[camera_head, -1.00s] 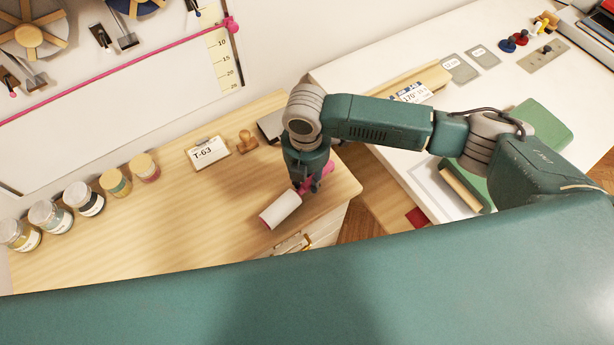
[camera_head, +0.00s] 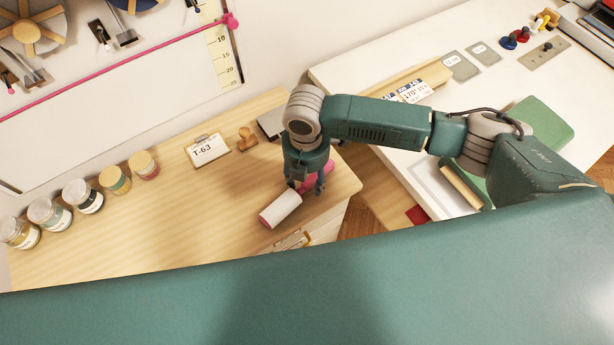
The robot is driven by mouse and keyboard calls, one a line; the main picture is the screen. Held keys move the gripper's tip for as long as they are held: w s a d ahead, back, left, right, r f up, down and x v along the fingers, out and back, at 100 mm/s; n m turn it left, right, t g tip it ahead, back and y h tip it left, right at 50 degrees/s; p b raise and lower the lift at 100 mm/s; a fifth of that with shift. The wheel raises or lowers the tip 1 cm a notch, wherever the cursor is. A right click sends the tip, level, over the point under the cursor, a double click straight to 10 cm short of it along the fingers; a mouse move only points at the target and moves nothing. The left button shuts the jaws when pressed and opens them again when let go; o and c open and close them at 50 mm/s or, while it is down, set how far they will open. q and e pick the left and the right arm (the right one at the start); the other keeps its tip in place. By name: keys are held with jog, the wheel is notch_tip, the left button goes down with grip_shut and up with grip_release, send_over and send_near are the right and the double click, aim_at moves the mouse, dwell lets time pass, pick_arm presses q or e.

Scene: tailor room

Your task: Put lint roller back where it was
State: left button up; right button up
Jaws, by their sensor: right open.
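The lint roller (camera_head: 281,210) has a white roll with pink ends and a pink handle. It lies on the wooden cabinet top (camera_head: 190,215), near its right front corner. My right gripper (camera_head: 308,188) points down over the handle. Its fingers are open around the handle, and the gripper hides part of it. I cannot tell whether the fingers touch it. My left gripper does not show.
A T-63 card (camera_head: 207,151), a wooden stamp (camera_head: 247,139) and several jars (camera_head: 83,196) stand on the cabinet top. A white table (camera_head: 350,72) is at right, with a gap between. The left middle of the cabinet top is clear.

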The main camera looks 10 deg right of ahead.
notch_tip(320, 180, up, 12)
dwell(0.4)
jog(key=shift+a, duration=0.15)
